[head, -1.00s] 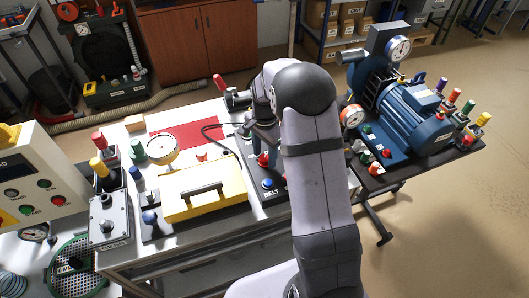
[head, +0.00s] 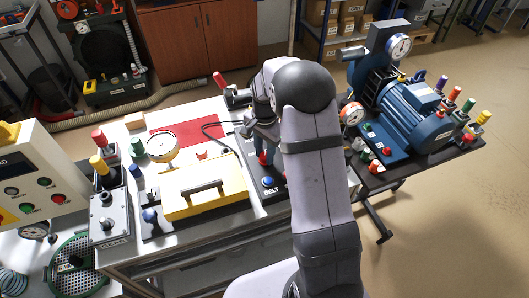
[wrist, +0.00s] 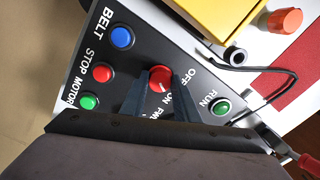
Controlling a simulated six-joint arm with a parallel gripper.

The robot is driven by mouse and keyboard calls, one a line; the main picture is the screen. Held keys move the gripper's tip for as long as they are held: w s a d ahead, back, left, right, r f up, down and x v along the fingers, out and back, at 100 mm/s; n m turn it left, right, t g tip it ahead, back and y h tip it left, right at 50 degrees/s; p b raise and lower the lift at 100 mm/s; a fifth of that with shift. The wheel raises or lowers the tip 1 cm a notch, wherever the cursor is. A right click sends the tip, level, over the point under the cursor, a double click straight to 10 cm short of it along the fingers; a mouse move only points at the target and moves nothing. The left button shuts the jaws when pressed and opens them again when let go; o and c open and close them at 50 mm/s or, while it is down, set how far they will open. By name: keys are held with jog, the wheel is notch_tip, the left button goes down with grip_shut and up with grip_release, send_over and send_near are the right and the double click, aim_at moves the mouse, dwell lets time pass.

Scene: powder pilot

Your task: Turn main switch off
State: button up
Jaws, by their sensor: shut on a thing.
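The main switch is a red rotary knob (wrist: 160,76) on a dark panel, with OFF and ON labels beside it in the wrist view. A pale mark shows on the knob's lower side, but I cannot tell exactly which label it points at. My gripper (wrist: 160,86) has one dark finger on each side of the knob and is shut on it. In the head view my gripper (head: 263,150) is down at the panel, left of my arm, and the knob is mostly hidden there.
The panel also carries a blue BELT button (wrist: 122,37), a red STOP button (wrist: 102,73), a green MOTOR button (wrist: 88,102) and a green RUN button (wrist: 221,107). A yellow case (head: 205,190) stands left of the panel. A black cable (wrist: 270,72) runs close by.

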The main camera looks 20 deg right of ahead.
aim_at(265, 155)
jog(key=n, duration=0.6)
jog(key=shift+n, duration=0.3)
jog(key=n, duration=0.6)
jog(key=shift+w+b, duration=0.1)
jog(key=shift+b, duration=0.25)
jog(key=shift+r, duration=0.1)
jog(key=o, duration=1)
jog(key=shift+r+b, duration=1.2)
jog(key=shift+r, duration=2.45)
